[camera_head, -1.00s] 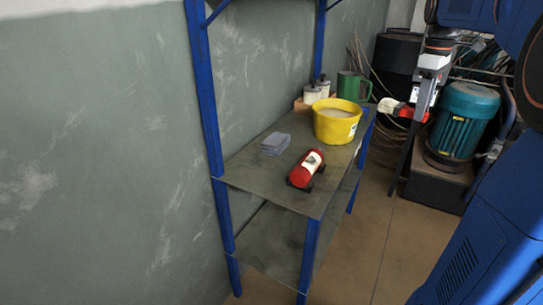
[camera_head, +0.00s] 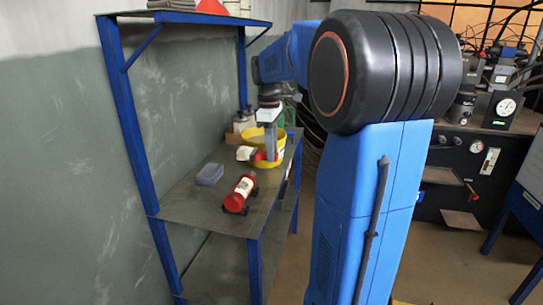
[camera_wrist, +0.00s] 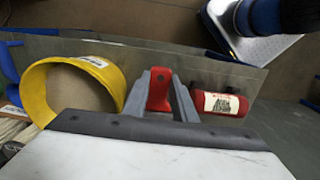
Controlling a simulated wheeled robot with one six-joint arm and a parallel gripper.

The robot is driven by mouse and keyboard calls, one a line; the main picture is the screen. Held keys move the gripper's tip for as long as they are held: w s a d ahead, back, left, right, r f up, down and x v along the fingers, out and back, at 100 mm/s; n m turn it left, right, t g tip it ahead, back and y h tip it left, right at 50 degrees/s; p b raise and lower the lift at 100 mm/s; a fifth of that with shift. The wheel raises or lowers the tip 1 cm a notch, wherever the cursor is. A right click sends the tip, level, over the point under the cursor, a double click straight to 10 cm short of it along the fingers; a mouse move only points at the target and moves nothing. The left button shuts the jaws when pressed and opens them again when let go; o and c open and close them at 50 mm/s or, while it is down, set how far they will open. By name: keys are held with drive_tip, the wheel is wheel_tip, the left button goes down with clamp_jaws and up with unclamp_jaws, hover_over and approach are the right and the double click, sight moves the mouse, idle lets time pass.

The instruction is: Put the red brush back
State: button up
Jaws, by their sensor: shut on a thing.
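The red brush (camera_head: 246,153) has a red handle and pale bristles. In the wrist view its red handle (camera_wrist: 160,90) shows between the two grey fingers. My gripper (camera_head: 267,152) points down and is shut on the handle, with the bristles toward the left in the head view. It is in front of the yellow bucket (camera_head: 275,161) and partly covers it. The bucket (camera_wrist: 118,83) stands left of the fingers in the wrist view.
A blue-framed shelf (camera_head: 185,207) carries a red cylinder (camera_head: 240,192) at its front, a grey-blue folded cloth (camera_head: 210,174) and small tins (camera_head: 240,124) behind. The wrist view shows the cylinder (camera_wrist: 220,103) right of the fingers. Bare shelf top lies left of the cylinder.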

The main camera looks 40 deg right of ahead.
drive_tip(key=shift+d+f, duration=0.1)
drive_tip(key=shift+f, duration=0.85)
drive_tip(key=shift+f, duration=0.5)
drive_tip(key=o, duration=1)
drive_tip(key=shift+o, duration=0.2)
wheel_tip(320, 180, up, 13)
drive_tip(key=shift+w+a, duration=0.15)
drive_tip(key=shift+a, duration=0.05)
drive_tip(key=s+a+f+m+t, duration=0.1)
drive_tip(key=s+a+f+m, duration=0.1)
drive_tip(key=s+a+f, duration=0.35)
drive_tip(key=s+a+f+m+t, duration=0.2)
drive_tip(key=s+a, duration=0.5)
drive_tip(key=a, duration=0.1)
drive_tip(key=s+a+f+m+t, duration=0.2)
drive_tip(key=s+a+f, duration=0.5)
drive_tip(key=s+f, duration=0.5)
drive_tip(key=shift+f+m, duration=0.35)
drive_tip(key=shift+m, duration=0.45)
